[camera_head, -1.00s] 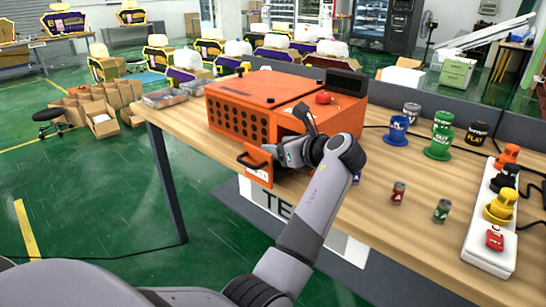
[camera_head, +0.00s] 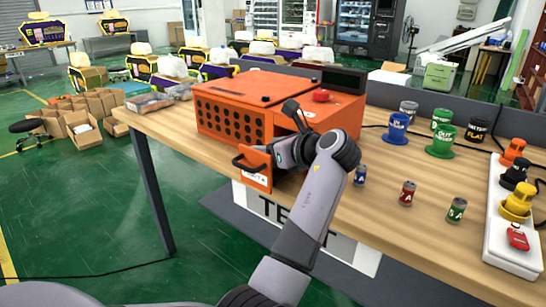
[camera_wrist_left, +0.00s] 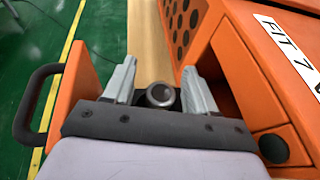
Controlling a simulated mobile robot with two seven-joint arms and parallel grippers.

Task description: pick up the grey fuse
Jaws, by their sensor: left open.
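The grey fuse (camera_wrist_left: 160,95) shows in the left wrist view as a dark grey cylinder with a round end. It is between the two fingers of my left gripper (camera_wrist_left: 158,72), with a gap on either side. The fingers are open and reach into the pulled-out orange drawer (camera_wrist_left: 232,75) of the tester. In the head view my left gripper (camera_head: 285,153) is at the drawer of the orange tester box (camera_head: 232,120), and my arm hides most of the drawer's inside and the fuse. My right gripper is not in view.
Blue (camera_head: 361,175), red (camera_head: 408,193) and green (camera_head: 456,209) fuses stand on the wooden table (camera_head: 385,225). Behind them are a blue holder (camera_head: 396,130), a green holder (camera_head: 441,142) and several cans. A white strip (camera_head: 497,230) with coloured plugs lies at the right.

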